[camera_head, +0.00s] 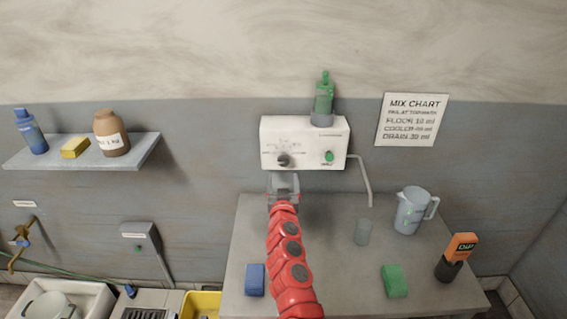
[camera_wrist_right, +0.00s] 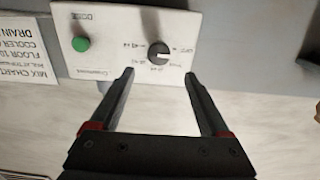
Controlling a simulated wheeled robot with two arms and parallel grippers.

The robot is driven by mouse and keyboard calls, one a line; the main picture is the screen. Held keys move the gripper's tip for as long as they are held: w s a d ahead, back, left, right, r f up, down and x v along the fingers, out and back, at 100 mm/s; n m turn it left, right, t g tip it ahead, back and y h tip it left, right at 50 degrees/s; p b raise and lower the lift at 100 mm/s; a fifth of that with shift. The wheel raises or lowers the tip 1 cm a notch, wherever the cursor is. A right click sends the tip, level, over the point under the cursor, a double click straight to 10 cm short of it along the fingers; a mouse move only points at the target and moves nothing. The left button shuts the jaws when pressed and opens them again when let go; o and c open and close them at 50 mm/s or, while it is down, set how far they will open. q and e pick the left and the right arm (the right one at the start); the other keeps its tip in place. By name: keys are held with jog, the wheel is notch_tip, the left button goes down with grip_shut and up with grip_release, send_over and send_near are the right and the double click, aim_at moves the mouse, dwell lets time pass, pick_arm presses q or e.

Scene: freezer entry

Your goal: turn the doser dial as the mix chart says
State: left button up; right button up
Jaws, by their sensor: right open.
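The doser (camera_head: 304,143) is a white box on the wall with a dark dial (camera_head: 284,160) at lower left and a green button (camera_head: 329,156) to its right. A green bottle (camera_head: 324,98) stands upside down on top. The mix chart (camera_head: 411,119) hangs to the right and lists floor, cooler and drain amounts. My right gripper (camera_head: 284,186) is just below the dial in the head view. In the right wrist view my right gripper (camera_wrist_right: 160,85) is open and empty, its fingertips short of the dial (camera_wrist_right: 158,54) and apart from it. My left gripper is out of view.
A shelf (camera_head: 85,158) is at left.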

aim_at(283, 163)
jog(key=w+b, duration=0.1)
jog(key=w, duration=0.3)
jog(key=shift+w+b, duration=0.3)
jog(key=shift+b, duration=0.1)
jog(key=w+b, duration=0.4)
jog(key=w, duration=0.1)
jog(key=shift+f, duration=0.2)
jog(key=shift+w+b, duration=0.25)
jog(key=shift+b, duration=0.25)
jog(key=shift+w+d+r+b, duration=0.1)
jog(key=shift+w+r+b, duration=0.1)
jog(key=shift+w+b, duration=0.15)
grip_shut()
